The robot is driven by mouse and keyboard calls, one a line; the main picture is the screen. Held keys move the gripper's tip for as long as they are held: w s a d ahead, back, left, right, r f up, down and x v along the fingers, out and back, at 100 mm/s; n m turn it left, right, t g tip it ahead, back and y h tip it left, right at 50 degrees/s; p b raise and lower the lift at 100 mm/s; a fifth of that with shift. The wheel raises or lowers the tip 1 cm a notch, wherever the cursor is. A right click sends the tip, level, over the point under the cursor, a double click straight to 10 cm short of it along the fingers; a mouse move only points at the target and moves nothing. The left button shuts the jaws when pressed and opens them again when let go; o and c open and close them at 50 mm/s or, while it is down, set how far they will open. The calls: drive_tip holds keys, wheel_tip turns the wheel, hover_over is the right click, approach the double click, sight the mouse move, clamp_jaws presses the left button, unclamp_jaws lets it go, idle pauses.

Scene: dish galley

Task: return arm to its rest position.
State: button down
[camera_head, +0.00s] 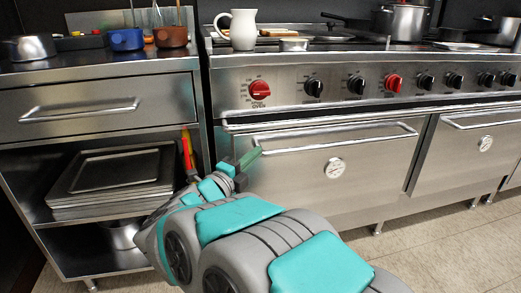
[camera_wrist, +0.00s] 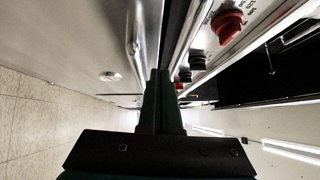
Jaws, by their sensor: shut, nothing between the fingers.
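My gripper (camera_head: 249,159) is at the end of my grey and teal arm, in the middle of the head view. It appears in front of the oven door's upper left part, close to the left end of the door handle (camera_head: 330,139). In the wrist view my gripper's two dark green fingers (camera_wrist: 159,88) lie side by side, shut, with nothing between them. The wrist view shows the oven front turned sideways, with its handle (camera_wrist: 133,38) and a red knob (camera_wrist: 227,25) beyond the fingers.
A steel counter (camera_head: 100,63) with a drawer stands at the left, with stacked trays (camera_head: 113,181) on its shelf. A white pitcher (camera_head: 238,29) and pots (camera_head: 403,20) stand on the range. Open tiled floor (camera_head: 455,245) lies at the lower right.

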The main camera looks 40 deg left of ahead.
drive_tip(key=shift+s+d, duration=0.2)
drive_tip(key=shift+s, duration=2)
